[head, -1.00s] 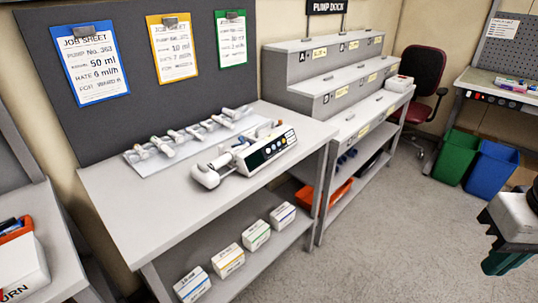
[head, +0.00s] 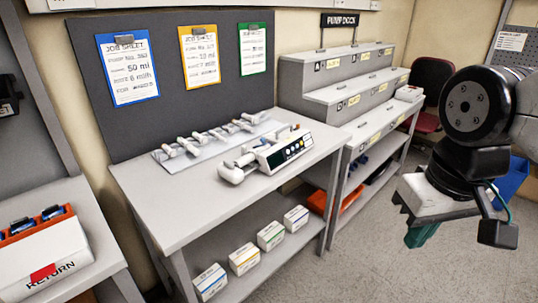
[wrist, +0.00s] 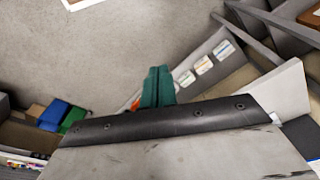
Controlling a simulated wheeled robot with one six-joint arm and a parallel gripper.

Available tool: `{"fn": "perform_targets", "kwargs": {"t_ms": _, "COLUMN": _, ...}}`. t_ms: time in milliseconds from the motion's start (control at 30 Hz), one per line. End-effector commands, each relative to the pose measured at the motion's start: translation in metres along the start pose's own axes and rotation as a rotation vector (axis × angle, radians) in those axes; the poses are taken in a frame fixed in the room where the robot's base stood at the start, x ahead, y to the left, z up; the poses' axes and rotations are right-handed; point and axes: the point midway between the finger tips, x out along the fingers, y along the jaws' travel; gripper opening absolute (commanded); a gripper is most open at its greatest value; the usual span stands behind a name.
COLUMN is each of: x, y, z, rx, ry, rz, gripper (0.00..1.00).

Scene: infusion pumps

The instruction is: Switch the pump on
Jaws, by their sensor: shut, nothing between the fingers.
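The syringe pump (head: 277,152) lies on the grey workbench (head: 190,208). It is white with a dark front panel that carries small coloured buttons, and its plunger end points left. Whether its display is lit is too small to tell. My gripper (head: 420,237) is at the right of the head view, well apart from the pump, over the floor. Its teal fingers are shut with nothing between them, and they also show in the wrist view (wrist: 158,85). The pump cannot be made out in the wrist view.
Several syringes lie on a tray (head: 165,158) behind the pump. Job sheets hang on the board above. Small boxes (head: 244,258) stand on the lower shelf. The stepped pump dock (head: 300,70) is to the right, a return bin (head: 50,258) to the left. The floor in front is clear.

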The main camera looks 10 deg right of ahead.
Motion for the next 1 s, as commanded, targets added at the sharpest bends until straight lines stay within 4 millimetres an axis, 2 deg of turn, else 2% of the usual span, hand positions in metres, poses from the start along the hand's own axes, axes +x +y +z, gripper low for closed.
{"fn": "perform_targets", "kwargs": {"t_ms": 233, "x": 0.001, "y": 0.0, "z": -0.003, "rx": 0.0, "ry": 0.005, "rz": 0.0, "gripper": 0.0}}
{"fn": "perform_targets", "kwargs": {"t_ms": 367, "x": 0.007, "y": -0.001, "z": -0.029, "rx": 0.002, "ry": 0.059, "rz": 0.006, "gripper": 0.0}}
{"fn": "perform_targets", "kwargs": {"t_ms": 467, "x": 0.019, "y": 0.002, "z": -0.076, "rx": 0.001, "ry": 0.159, "rz": 0.015, "gripper": 0.0}}
{"fn": "perform_targets", "kwargs": {"t_ms": 600, "x": 0.042, "y": 0.007, "z": -0.164, "rx": -0.006, "ry": 0.363, "rz": 0.029, "gripper": 0.0}}
{"fn": "perform_targets", "kwargs": {"t_ms": 800, "x": 0.076, "y": 0.008, "z": -0.28, "rx": -0.033, "ry": 0.678, "rz": 0.029, "gripper": 0.0}}
{"fn": "perform_targets", "kwargs": {"t_ms": 900, "x": 0.093, "y": 0.008, "z": -0.328, "rx": -0.045, "ry": 0.836, "rz": 0.028, "gripper": 0.0}}
{"fn": "perform_targets", "kwargs": {"t_ms": 1000, "x": 0.111, "y": 0.006, "z": -0.367, "rx": -0.058, "ry": 0.993, "rz": 0.011, "gripper": 0.0}}
